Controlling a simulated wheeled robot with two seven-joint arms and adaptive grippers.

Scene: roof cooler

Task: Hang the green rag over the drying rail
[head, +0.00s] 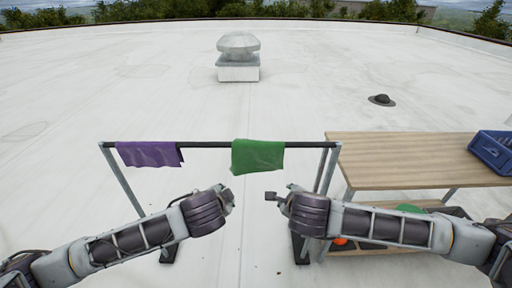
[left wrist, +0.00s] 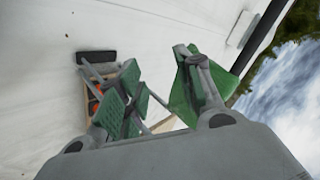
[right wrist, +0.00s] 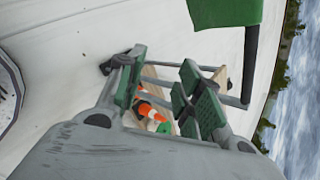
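The green rag (head: 257,156) hangs over the right part of the dark drying rail (head: 210,145), its front flap showing below the bar. Its lower part also shows at the top of the right wrist view (right wrist: 225,12). In the left wrist view, green beside the right finger looks like the rag, but the finger pads are also green. My left gripper (head: 230,196) and right gripper (head: 272,196) are below and in front of the rag. Both have their fingers apart, with nothing seen between them. The rag's back side is hidden.
A purple rag (head: 150,153) hangs at the rail's left end. A wooden table (head: 400,160) stands close on the right, with a blue bin (head: 493,150) on top and orange and green items on its lower shelf. A roof vent (head: 238,58) stands farther back. The roof behind the rail is mostly clear.

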